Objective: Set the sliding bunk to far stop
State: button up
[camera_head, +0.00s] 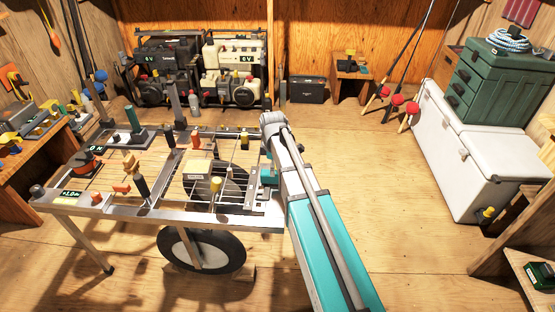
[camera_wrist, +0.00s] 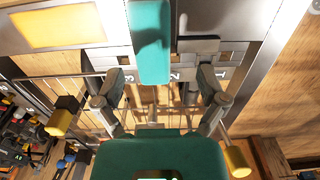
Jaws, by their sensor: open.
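The rail carries the marks 3, 2 and 1 from left to right. The block crosses the rail between marks 3 and 2. A dark bar (camera_wrist: 198,45) lies to its right. In the head view my gripper is largely hidden beside my arm, over the right end of the metal trailer frame (camera_head: 120,208).
A white chest (camera_head: 470,165) with a green tackle box (camera_head: 500,82) stands at right. A workbench (camera_head: 35,150) is at left. Bare floor lies between the frame and chest.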

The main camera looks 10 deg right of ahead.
jog(key=shift+r+p, duration=3.8)
jog(key=shift+r, duration=0.35)
jog(key=s+m, duration=0.5)
jog(key=s, duration=0.3)
jog(key=shift+s+a+m, duration=0.3)
jog(key=shift+a, duration=0.1)
jog(key=shift+r, duration=0.1)
jog(key=n, duration=0.5)
send_over(272, 183)
jog(key=d, duration=0.1)
jog(key=shift+w+f+n, duration=0.15)
jog(key=shift+w+f, duration=0.05)
jog(key=shift+w, duration=0.25)
jog(key=shift+w+f+n, duration=0.15)
jog(key=shift+w, duration=0.3)
jog(key=shift+f+b, duration=0.15)
jog(key=shift+b, duration=0.25)
notch_tip(272, 183, down, 14)
jog(key=b, duration=1.3)
jog(key=shift+r, duration=0.25)
